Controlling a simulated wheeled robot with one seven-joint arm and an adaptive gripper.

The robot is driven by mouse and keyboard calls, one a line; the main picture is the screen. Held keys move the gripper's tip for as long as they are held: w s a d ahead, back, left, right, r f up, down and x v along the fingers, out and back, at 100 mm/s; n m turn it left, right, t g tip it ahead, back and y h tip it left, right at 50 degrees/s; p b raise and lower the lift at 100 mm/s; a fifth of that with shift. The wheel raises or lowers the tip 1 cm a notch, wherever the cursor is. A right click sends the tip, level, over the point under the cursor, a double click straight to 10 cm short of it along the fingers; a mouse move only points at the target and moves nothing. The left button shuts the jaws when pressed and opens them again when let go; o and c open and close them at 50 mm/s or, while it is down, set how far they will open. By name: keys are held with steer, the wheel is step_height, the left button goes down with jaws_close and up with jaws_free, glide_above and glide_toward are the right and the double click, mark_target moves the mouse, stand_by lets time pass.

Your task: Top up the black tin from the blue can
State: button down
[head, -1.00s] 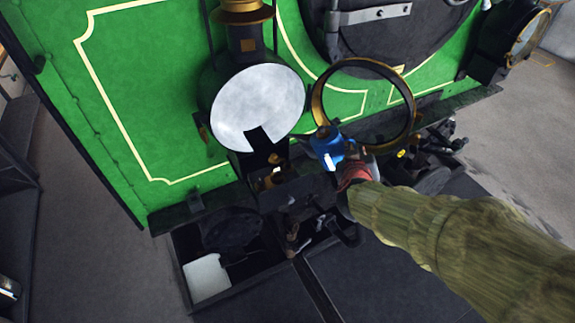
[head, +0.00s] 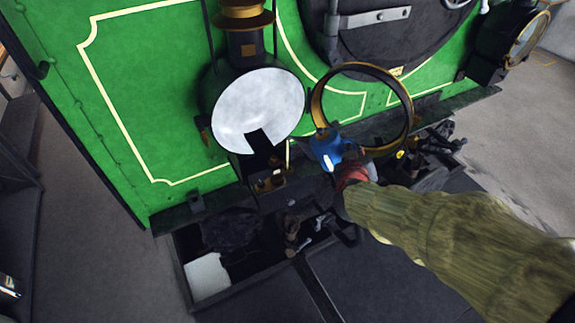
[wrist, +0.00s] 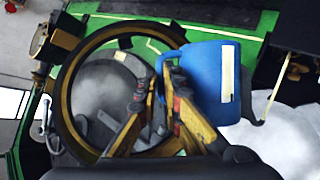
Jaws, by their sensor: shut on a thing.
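My gripper (wrist: 160,80) is shut on the handle side of the blue can (wrist: 205,82), which has a pale label strip. In the head view the can (head: 328,150) is held up between the white-faced lamp and the brass ring, clear of the box below. A dark hooked part shows at the can's right in the wrist view; I cannot tell whether it is its spout. A small black part with brass fittings (head: 268,180) sits under the lamp face; I cannot tell whether it is the black tin. My gripper's tips are mostly hidden in the head view.
The lamp's white reflector (head: 258,108) is close left of the can. The open brass ring (head: 362,68) stands close behind and right of it. Below, an open dark box holds a white block (head: 207,277) and loose tools. The green front (head: 130,100) blocks the back.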

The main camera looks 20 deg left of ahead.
steer(key=shift+a+r+n+h+p, duration=0.25)
steer(key=shift+r+p, duration=0.5)
steer(key=shift+p, duration=1.05)
steer(key=shift+r+n+h+p, duration=0.3)
steer(key=shift+r+p, duration=0.45)
steer(key=shift+p, duration=1)
steer(key=shift+f+y, duration=0.2)
steer(key=shift+y, duration=0.05)
steer(key=shift+d+f+b, duration=0.15)
steer(key=shift+f+b, duration=0.2)
steer(key=shift+b, duration=0.45)
steer(key=shift+a+r+p, duration=0.25)
steer(key=shift+r+p, duration=0.7)
steer(key=shift+p, duration=1.25)
steer(key=shift+f, duration=0.1)
steer(key=shift+d+f+b, duration=0.15)
steer(key=shift+f+b, duration=0.3)
steer(key=shift+b, duration=0.35)
steer(key=shift+r+p, duration=0.15)
steer(key=shift+p, duration=0.15)
